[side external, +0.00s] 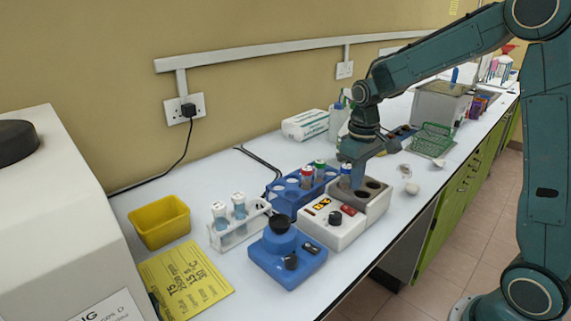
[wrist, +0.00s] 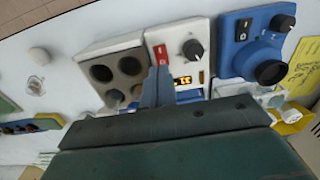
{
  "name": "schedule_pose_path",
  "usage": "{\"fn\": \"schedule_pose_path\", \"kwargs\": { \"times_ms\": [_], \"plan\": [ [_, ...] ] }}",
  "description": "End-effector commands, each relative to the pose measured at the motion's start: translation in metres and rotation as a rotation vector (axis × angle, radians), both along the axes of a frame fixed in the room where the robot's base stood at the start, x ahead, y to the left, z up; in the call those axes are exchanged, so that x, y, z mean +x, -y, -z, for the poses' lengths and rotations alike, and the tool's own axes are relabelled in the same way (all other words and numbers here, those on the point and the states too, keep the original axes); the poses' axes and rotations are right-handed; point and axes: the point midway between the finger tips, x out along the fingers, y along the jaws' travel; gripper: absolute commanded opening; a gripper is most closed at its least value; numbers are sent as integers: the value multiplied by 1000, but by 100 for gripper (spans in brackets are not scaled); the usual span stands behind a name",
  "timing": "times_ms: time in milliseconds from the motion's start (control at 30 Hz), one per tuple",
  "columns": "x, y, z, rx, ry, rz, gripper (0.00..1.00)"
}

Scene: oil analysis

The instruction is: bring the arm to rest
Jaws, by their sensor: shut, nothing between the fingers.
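My gripper (side external: 358,165) points down over the grey heating block (side external: 373,202) of the white dry-bath unit (side external: 328,228). Its fingers are shut together in the wrist view (wrist: 155,88), with nothing visible between them. A blue-capped tube (side external: 345,175) stands in the block just left of the fingers in the side view. I cannot tell whether the fingers touch it. The block's open wells (wrist: 101,73) show in the wrist view.
A blue rack (side external: 285,198) with red- and green-capped tubes stands close by. A blue mixer (side external: 288,262), a white rack (side external: 240,232) with two tubes, and a yellow bin (side external: 160,221) stand nearer left. A green wire rack (side external: 431,140) is farther back. Small pale items lie right of the block.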

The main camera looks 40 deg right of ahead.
Motion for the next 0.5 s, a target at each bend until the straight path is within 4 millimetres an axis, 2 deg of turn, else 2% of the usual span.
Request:
{"fn": "schedule_pose_path", "kwargs": {
  "times_ms": [333, 500],
  "plan": [
    [-1, 0, -1, 0, 1, 0, 0],
    [-6, -5, -10, -4, 19, -1, 0]
  ]
}}
